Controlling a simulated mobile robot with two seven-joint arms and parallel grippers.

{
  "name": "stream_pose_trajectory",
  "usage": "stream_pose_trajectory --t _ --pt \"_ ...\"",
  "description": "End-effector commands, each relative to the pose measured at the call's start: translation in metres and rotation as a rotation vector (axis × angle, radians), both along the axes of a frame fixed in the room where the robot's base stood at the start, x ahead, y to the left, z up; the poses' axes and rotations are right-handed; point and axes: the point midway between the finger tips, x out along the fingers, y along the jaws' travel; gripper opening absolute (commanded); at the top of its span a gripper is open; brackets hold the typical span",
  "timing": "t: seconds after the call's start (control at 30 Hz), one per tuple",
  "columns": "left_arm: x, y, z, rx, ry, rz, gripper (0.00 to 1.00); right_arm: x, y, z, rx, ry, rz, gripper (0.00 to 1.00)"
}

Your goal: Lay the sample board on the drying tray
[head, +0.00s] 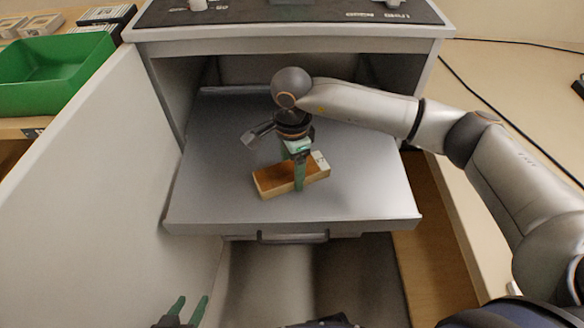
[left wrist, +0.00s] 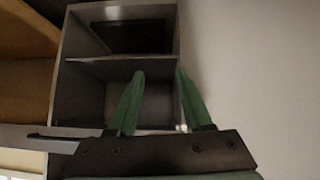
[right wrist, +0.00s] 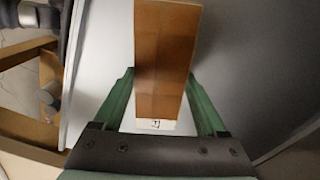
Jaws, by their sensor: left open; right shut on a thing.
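The sample board (head: 275,181) is a flat wooden block with a brown upper face and a white labelled end. It is over the middle of the grey pulled-out drying tray (head: 370,205); whether it touches the tray is unclear. My right gripper (head: 299,181) is shut across the board near its labelled end. In the right wrist view the board (right wrist: 164,60) lies between the green fingers, label toward the palm. My left gripper (head: 191,304) is open and empty at the bottom left, well away from the board. It also shows in the left wrist view (left wrist: 158,73).
The tray sticks out of a grey cabinet (head: 440,33), with a handle (head: 292,237) below its front edge. An open white door panel (head: 100,170) stands at the left. A green bin (head: 50,75) sits beyond it. Much of the tray's surface is bare.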

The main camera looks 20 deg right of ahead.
Motion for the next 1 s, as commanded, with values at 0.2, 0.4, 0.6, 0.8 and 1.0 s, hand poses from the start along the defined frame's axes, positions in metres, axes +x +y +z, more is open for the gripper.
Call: stream_pose_trajectory --t 0.2,0.4,0.6,0.8,1.0 --pt "0.001 0.0 0.001 0.001 -0.003 0.0 0.5 0.001 0.0 0.001 0.001 -0.003 0.001 0.11" --pt "0.006 0.0 0.005 0.0 -0.029 0.001 0.5 0.001 0.0 -0.001 0.001 -0.003 0.001 0.11" --pt "0.012 0.0 0.013 -0.001 -0.057 0.0 0.5 0.0 0.0 -0.001 0.001 -0.002 0.001 0.84" --pt "0.012 0.001 0.013 0.0 -0.056 -0.002 0.5 0.0 0.0 -0.001 0.001 -0.002 0.001 1.0" --pt "0.011 0.001 0.012 0.001 -0.051 -0.003 0.5 0.0 0.0 -0.001 0.001 -0.002 0.0 1.0"
